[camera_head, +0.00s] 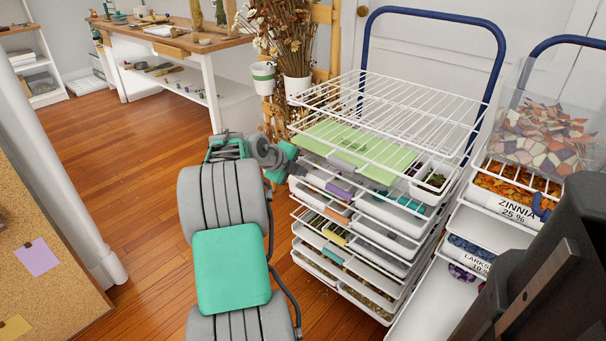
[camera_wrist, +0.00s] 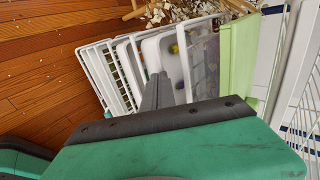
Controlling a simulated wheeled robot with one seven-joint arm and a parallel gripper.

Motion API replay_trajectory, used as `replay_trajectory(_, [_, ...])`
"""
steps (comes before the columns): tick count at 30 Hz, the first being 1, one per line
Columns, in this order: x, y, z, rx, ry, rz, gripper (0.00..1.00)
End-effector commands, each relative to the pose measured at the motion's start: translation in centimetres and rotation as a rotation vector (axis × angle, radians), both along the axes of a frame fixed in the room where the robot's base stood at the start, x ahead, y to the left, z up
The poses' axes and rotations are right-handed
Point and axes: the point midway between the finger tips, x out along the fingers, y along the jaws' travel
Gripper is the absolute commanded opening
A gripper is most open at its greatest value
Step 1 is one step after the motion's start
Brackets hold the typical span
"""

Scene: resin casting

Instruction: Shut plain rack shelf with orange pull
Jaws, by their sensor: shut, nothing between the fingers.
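The plain white wire rack (camera_head: 400,125) stands right of my arm, with several stacked shelves carrying coloured pulls. The orange pull (camera_head: 337,216) is on a shelf below the purple pull (camera_head: 340,190) and above the yellow pull (camera_head: 334,238). I cannot tell clearly how far its shelf stands out. My gripper (camera_head: 300,170) is at the rack's near left side, by the upper shelves. In the wrist view my gripper (camera_wrist: 157,85) is shut and empty, its dark fingers in front of the white shelf rims (camera_wrist: 120,70). The orange pull cannot be made out there.
A second rack with a ZINNIA label (camera_head: 514,209) and a clear bin of petals (camera_head: 545,135) stands at the right. Dried flowers (camera_head: 280,35) stand behind the rack. A workbench (camera_head: 175,38) is at the back left. Wood floor left of my arm is clear.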

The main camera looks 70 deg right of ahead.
Motion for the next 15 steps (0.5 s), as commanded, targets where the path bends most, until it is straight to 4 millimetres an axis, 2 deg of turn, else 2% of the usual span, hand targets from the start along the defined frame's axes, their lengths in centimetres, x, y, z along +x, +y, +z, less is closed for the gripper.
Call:
replay_trajectory(5, [0.0, 0.9, -0.3, 0.000, 0.000, -0.003, 0.00])
replay_trajectory(11, [0.8, 4.0, -0.5, 0.000, -0.001, 0.001, 0.00])
replay_trajectory(12, [1.2, 4.9, 1.7, -0.003, -0.003, 0.001, 0.00])
replay_trajectory(15, [1.8, 6.9, 3.6, -0.002, -0.002, -0.001, 0.00])
